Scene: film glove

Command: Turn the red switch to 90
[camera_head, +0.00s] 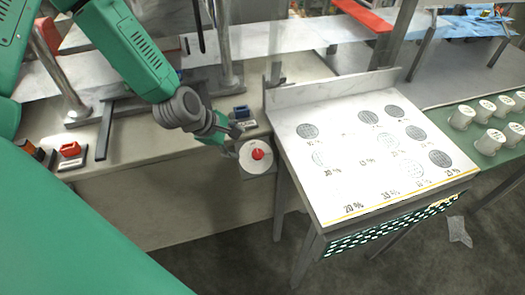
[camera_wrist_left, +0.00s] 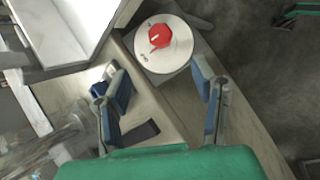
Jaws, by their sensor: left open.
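The red switch (camera_head: 257,154) is a red knob at the middle of a round white dial (camera_head: 247,163) on a grey box at the table's edge. In the left wrist view the red switch (camera_wrist_left: 160,36) shows a pale pointer mark, and the dial (camera_wrist_left: 179,57) has small dark markings too small to read. My left gripper (camera_head: 231,131) is just behind and left of the dial in the head view. In the left wrist view my left gripper (camera_wrist_left: 160,82) is open and empty, its fingers apart, with the switch beyond the fingertips. My right gripper is not in view.
A blue switch (camera_head: 241,112) stands close behind my left gripper. A red switch block (camera_head: 70,150) sits at the left. A white sloped panel (camera_head: 340,165) with printed discs stands right of the dial. White cups (camera_head: 461,117) stand on a green table.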

